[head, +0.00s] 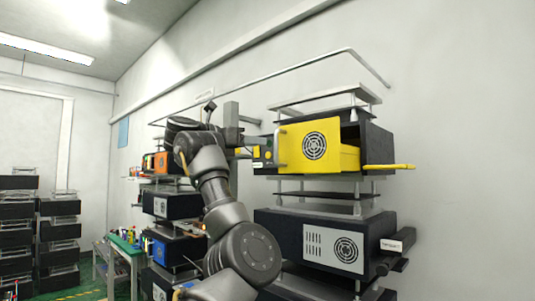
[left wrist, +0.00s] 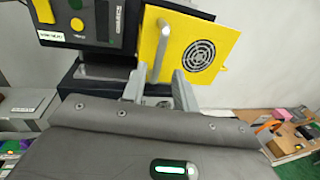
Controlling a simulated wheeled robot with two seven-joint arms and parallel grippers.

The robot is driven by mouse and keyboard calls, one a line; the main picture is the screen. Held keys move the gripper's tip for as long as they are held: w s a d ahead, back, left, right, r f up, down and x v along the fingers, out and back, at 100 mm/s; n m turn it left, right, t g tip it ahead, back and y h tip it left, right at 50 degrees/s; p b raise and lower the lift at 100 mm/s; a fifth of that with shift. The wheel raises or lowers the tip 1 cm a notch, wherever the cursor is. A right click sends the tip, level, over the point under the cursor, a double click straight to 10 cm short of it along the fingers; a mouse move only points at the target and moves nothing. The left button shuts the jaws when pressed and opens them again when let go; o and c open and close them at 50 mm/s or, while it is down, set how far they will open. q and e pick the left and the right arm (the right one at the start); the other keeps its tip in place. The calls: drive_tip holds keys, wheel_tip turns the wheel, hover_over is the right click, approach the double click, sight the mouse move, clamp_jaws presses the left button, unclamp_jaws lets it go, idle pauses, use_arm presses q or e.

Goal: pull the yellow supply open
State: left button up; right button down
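The yellow supply (head: 297,145) has a flat front with a round vent grille and stands partly out of its dark housing (head: 375,145), with some yellow side showing. Its front (left wrist: 205,30) also shows in the left wrist view, with a silver bar handle (left wrist: 161,45) on it. My left gripper (head: 268,143) is at the left edge of the front in the head view. In the left wrist view its two fingers (left wrist: 160,88) stand apart, with the handle's lower end between them and a gap visible. Contact cannot be told. My right gripper is not in view.
A yellow lever (head: 390,167) sticks out at the housing's right. A dark unit with a white panel (head: 325,243) sits below. A black control box (left wrist: 85,22) is beside the supply. More stacked units (head: 172,205) stand along the wall, and a green-topped bench (head: 122,245) is at left.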

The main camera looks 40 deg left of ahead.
use_arm(q)
drive_tip(key=shift+b+v, duration=0.4)
drive_tip(key=shift+v, duration=1.1)
